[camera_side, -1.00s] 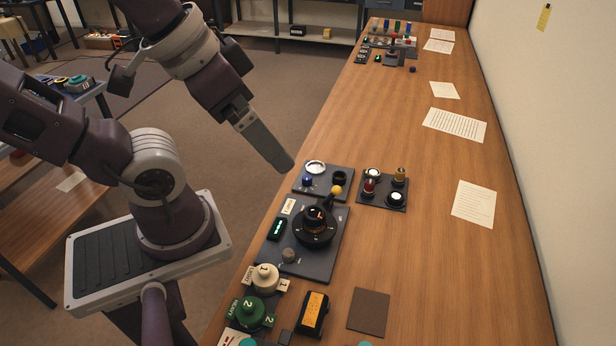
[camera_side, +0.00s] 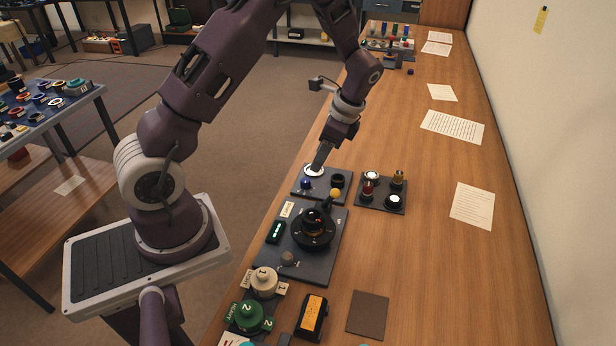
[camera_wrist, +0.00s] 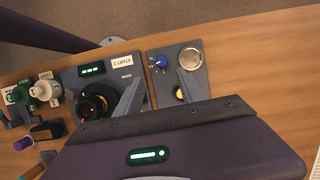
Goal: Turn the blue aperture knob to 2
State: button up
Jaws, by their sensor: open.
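The blue knob (camera_side: 305,184) sits on a small grey plate (camera_side: 297,194), beside a round white dial. In the wrist view the blue knob (camera_wrist: 161,61) has pale marks around it, too small to read, so I cannot tell its setting. My gripper (camera_side: 317,169) points down over this plate, near the white dial, in the side view. In the wrist view my gripper (camera_wrist: 160,74) is open and empty, with one finger either side of the knob's line. The fingers appear above the plate and apart from the knob; the exact height is unclear.
A larger dark panel (camera_side: 322,268) with a big black dial (camera_side: 314,228) and yellow-tipped lever adjoins in front. A plate with red, amber and white-topped buttons (camera_side: 368,205) stands right. Green and cream numbered knobs are nearer the camera. The wooden bench further right is mostly clear.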

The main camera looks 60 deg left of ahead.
aim_at(306, 180)
jog(key=shift+m+g, duration=0.3)
jog(key=x, duration=0.9)
jog(key=shift+w+a+f, duration=0.25)
jog(key=shift+a, duration=0.05)
grip_shut()
